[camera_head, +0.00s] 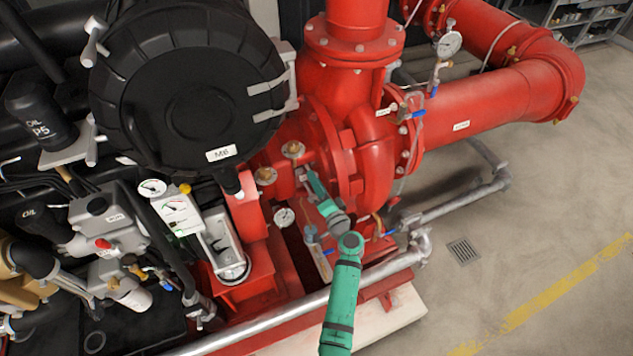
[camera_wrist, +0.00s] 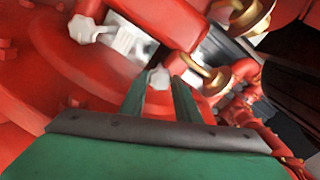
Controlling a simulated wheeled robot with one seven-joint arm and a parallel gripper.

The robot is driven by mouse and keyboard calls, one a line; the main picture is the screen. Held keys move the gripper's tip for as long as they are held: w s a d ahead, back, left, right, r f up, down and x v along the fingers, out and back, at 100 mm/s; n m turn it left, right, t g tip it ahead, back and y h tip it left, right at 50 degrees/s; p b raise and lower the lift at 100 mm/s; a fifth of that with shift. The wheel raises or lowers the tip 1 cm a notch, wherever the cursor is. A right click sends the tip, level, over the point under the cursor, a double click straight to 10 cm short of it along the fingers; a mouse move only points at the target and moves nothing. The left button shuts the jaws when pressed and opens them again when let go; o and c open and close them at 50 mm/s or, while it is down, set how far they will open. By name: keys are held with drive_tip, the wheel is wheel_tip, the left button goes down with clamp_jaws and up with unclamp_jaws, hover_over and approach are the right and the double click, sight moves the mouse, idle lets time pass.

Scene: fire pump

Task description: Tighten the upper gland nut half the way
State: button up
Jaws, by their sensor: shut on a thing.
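My gripper shows in the wrist view (camera_wrist: 159,84) as two green fingers, with a small silver-grey nut (camera_wrist: 158,77) between their tips. The gripper is shut on this nut, which sits against the red pump housing (camera_wrist: 60,65). The fingers hide part of it. I take it for the upper gland nut. A second, larger silver fitting (camera_wrist: 90,29) shows at the upper left of the wrist view. In the head view my green gripper (camera_head: 306,176) reaches in beside the red pump casing (camera_head: 376,165); the nut is too small to make out clearly there.
Brass fittings (camera_wrist: 212,79) are close to the right of the fingers. A pressure gauge (camera_head: 283,217) and a red base frame are near my arm. A large black round housing (camera_head: 185,75) stands at the left. Open floor (camera_head: 540,230) lies to the right.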

drive_tip(key=shift+s+d+m, duration=0.1)
drive_tip(key=shift+m, duration=0.2)
drive_tip(key=o, duration=1)
drive_tip(key=shift+o, duration=0.2)
drive_tip(key=v, duration=1)
drive_tip(key=shift+s, duration=0.4)
drive_tip(key=shift+d, duration=0.1)
drive_tip(key=shift+f, duration=0.15)
